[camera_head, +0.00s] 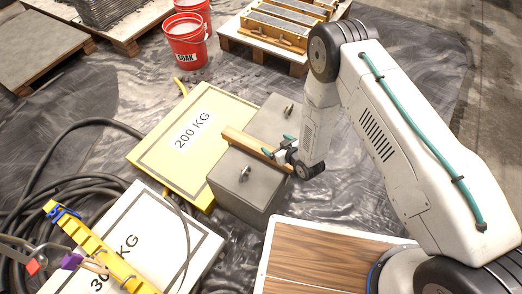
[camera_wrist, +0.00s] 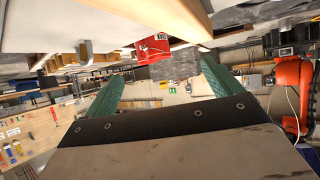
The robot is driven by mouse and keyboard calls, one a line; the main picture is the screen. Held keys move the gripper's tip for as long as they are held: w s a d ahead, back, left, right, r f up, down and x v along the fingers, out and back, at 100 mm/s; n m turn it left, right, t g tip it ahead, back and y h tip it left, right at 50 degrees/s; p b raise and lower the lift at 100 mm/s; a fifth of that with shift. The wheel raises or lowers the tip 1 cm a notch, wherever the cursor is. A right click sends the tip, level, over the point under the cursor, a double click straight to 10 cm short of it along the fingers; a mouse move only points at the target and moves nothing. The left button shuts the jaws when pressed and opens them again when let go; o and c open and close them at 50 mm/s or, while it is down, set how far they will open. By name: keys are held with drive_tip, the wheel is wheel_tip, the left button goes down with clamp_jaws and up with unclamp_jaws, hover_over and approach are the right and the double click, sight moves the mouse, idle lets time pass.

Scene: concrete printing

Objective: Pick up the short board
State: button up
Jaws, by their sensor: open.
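The short board (camera_head: 252,150) is a light wooden strip lying across the grey concrete blocks in the head view. My gripper (camera_head: 277,145) is at the board's right end, with its two teal fingers apart. Whether the fingers touch the board cannot be told. In the wrist view, my gripper (camera_wrist: 162,74) shows its green fingers spread with nothing held between them. A pale wooden piece (camera_wrist: 182,18) fills the top of that view, probably the board, above the fingers.
Two grey concrete blocks (camera_head: 237,186) with metal lifting loops stand under the board. A yellow 200 KG plate (camera_head: 182,130) and a white 300 KG plate (camera_head: 150,235) lie left. A red bucket (camera_head: 184,45) and a pallet (camera_head: 262,42) stand behind.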

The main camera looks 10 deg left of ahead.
drive_tip(key=shift+y, duration=0.3)
drive_tip(key=s+f, duration=0.3)
drive_tip(key=shift+a, duration=0.1)
drive_tip(key=shift+s+a+f, duration=0.15)
drive_tip(key=shift+s+f, duration=0.05)
drive_tip(key=shift+f, duration=0.15)
drive_tip(key=x, duration=0.7)
drive_tip(key=shift+a, duration=0.3)
drive_tip(key=c, duration=1.5)
